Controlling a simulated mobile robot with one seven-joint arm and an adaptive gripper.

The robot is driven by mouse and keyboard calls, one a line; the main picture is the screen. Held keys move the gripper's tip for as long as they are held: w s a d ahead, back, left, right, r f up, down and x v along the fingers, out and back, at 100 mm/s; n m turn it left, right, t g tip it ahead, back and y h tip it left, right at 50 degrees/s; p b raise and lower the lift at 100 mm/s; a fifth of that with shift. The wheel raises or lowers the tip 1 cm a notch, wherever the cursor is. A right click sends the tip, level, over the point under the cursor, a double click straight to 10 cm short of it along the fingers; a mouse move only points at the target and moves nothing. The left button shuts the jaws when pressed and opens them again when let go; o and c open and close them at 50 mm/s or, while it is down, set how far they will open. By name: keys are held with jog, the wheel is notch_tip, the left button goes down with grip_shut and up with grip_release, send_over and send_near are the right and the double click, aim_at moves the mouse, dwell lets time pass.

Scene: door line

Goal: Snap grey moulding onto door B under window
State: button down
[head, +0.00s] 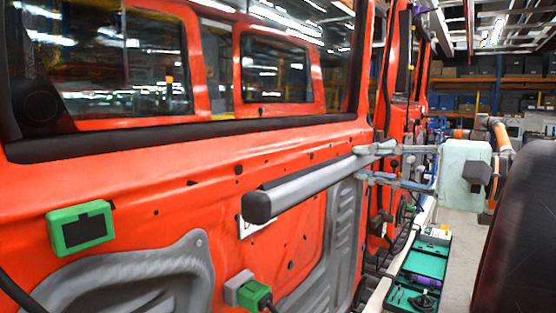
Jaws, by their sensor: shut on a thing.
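The grey moulding (315,180) is a long bar with a dark end cap nearest the camera. It slants up and away to the right, in front of the red door panel (150,185) and below the window's lower black trim. I cannot tell whether it touches the door, and no door letter is readable. My gripper (374,152) is at the far end of the moulding, shut on it. The finger contact is small and partly hidden.
A green block (81,229) with a dark face and a green-and-grey clamp (250,291) sit on the lower door. A green tool tray (420,272) lies at lower right. A large dark rounded shape (520,230) fills the right edge. Shelving (490,85) stands behind.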

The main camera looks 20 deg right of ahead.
aim_at(312, 154)
jog(key=shift+w+a+r, duration=0.1)
jog(key=shift+r, duration=0.25)
jog(key=shift+x, duration=2.65)
jog(key=shift+w+a, duration=0.45)
jog(key=shift+w, duration=0.1)
jog(key=shift+w+a, duration=0.1)
jog(key=shift+w, duration=0.05)
jog(key=c, duration=1.7)
grip_release()
jog(key=shift+w+a, duration=0.1)
jog(key=shift+w, duration=0.05)
jog(key=shift+o, duration=0.2)
jog(key=shift+f, duration=0.1)
